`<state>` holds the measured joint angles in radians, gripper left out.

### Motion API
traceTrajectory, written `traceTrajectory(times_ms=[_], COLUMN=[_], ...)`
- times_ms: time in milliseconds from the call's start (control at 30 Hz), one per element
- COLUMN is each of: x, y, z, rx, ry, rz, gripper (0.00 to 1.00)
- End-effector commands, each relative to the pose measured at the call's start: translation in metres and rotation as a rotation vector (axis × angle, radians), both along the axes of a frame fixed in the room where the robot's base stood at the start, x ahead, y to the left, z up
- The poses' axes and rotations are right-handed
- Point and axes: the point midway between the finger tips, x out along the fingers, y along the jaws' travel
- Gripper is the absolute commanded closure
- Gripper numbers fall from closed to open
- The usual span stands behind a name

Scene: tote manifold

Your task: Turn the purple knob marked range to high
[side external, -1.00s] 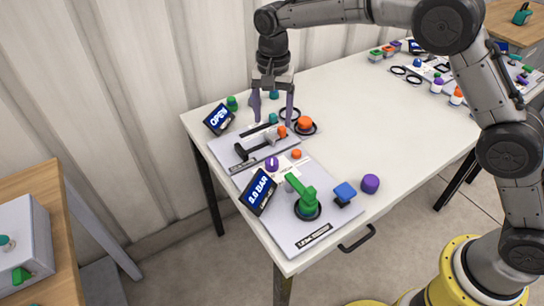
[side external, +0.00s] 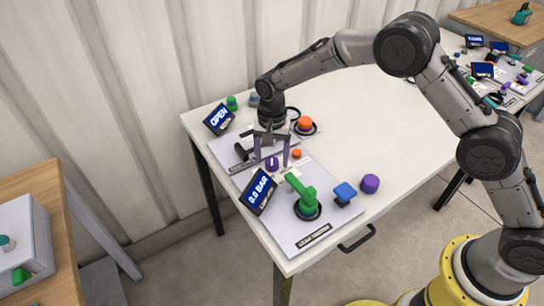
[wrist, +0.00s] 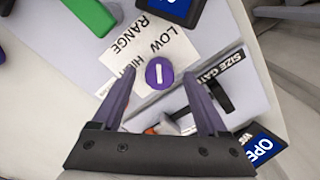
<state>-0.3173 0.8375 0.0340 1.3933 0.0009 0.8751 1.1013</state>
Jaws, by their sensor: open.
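The purple range knob (wrist: 159,72) sits on a panel beside a white label (wrist: 140,50) reading RANGE, LOW and a partly hidden HIGH. A white line on the knob runs nearly upright in the wrist view. The knob also shows in the side view (side external: 272,164). My gripper (side external: 271,167) points down over it, with its two purple fingers apart on either side. In the wrist view my gripper (wrist: 160,90) is open, and the knob lies between and just beyond the fingertips. I cannot tell whether the fingers touch the panel.
A green handle (side external: 305,195), a blue knob (side external: 345,192) and a 0.0 BAR display (side external: 258,191) stand nearer the front. A small orange button (side external: 297,154) is close to the right finger. An OPEN display (side external: 218,119) stands behind. A loose purple cylinder (side external: 370,183) lies right.

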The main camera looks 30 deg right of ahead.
Motion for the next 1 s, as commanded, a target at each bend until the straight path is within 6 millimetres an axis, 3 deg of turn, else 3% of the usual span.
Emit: traceTrajectory(times_ms=[300, 733, 1000], x=[-0.0003, -0.0001, 0.0001], y=[-0.0001, 0.0000, 0.0001], z=[-0.0027, -0.0022, -0.0018], rx=[-0.001, 0.000, 0.000], ry=[0.001, 0.000, 0.000], rz=[0.000, 0.000, 0.017], gripper=[0.24, 1.00, 1.00])
